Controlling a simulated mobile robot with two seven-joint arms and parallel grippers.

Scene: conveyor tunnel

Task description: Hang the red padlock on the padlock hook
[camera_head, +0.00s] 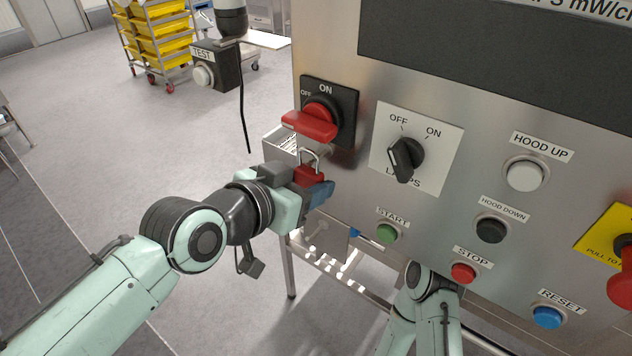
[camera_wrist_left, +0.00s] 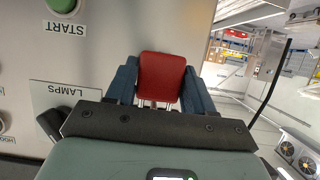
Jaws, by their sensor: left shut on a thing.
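The red padlock (camera_head: 309,176) is held in my left gripper (camera_head: 316,189), its metal shackle pointing up, just below the red isolator handle (camera_head: 310,125). In the left wrist view, the red padlock body (camera_wrist_left: 162,76) sits between the two blue fingers of my left gripper (camera_wrist_left: 160,88), which are shut on it. The shackle is partly hidden there. The padlock is close to the panel's left edge; I cannot tell whether it touches the panel. I cannot make out a separate padlock hook. My right gripper is not in view.
The steel panel (camera_head: 365,210) carries the lamps switch (camera_head: 405,157), several push buttons and a red knob (camera_head: 625,278) at far right. A black TEST box (camera_head: 215,70) hangs at upper left. A yellow-tray trolley (camera_head: 155,40) stands behind. The floor on the left is open.

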